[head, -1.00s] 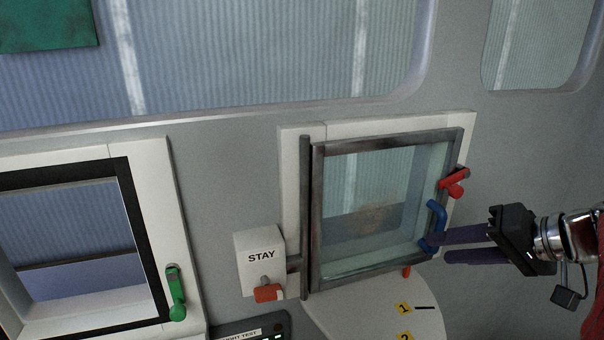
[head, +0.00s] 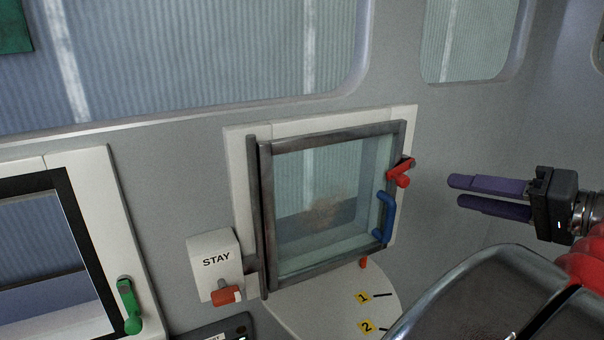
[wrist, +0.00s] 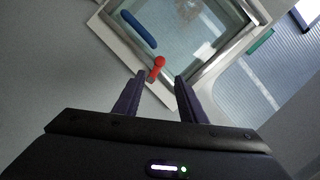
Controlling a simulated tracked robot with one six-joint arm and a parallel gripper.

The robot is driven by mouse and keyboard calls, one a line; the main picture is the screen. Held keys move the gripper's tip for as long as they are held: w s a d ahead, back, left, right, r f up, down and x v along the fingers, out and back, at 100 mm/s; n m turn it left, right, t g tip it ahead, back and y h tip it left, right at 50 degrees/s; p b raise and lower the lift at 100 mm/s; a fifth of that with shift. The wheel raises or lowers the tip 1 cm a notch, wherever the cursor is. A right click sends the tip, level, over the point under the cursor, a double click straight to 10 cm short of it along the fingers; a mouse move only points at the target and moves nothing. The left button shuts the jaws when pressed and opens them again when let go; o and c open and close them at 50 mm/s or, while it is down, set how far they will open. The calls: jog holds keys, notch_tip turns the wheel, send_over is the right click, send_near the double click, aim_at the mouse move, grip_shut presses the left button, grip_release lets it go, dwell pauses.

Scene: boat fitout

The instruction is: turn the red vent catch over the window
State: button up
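The red vent catch (head: 400,173) sits on the right edge of the hinged window frame (head: 266,215), near its upper right corner, and looks tilted down to the left. Below it on the same edge is a blue handle (head: 388,218). My gripper (head: 451,192) is to the right of the catch, apart from it, with its purple fingers pointing left. In the wrist view my gripper (wrist: 160,80) is open and empty. The red catch (wrist: 158,66) shows just beyond and between the fingertips, and the blue handle (wrist: 139,29) lies past it.
A white box marked STAY (head: 214,262) with an orange knob (head: 228,295) stands left of the window. A green handle (head: 129,307) is on another window at the lower left. A white round shelf (head: 335,305) with yellow number tags lies below. Bare wall is right of the window.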

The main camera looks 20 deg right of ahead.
aim_at(407, 181)
jog(key=shift+w, duration=0.1)
jog(key=shift+x, duration=6.8)
jog(key=shift+c, duration=0.5)
grip_shut()
jog(key=shift+r, duration=0.1)
jog(key=shift+r+m+t+y, duration=0.3)
jog(key=shift+r+m+y, duration=0.3)
jog(key=shift+m, duration=0.7)
jog(key=shift+r, duration=0.1)
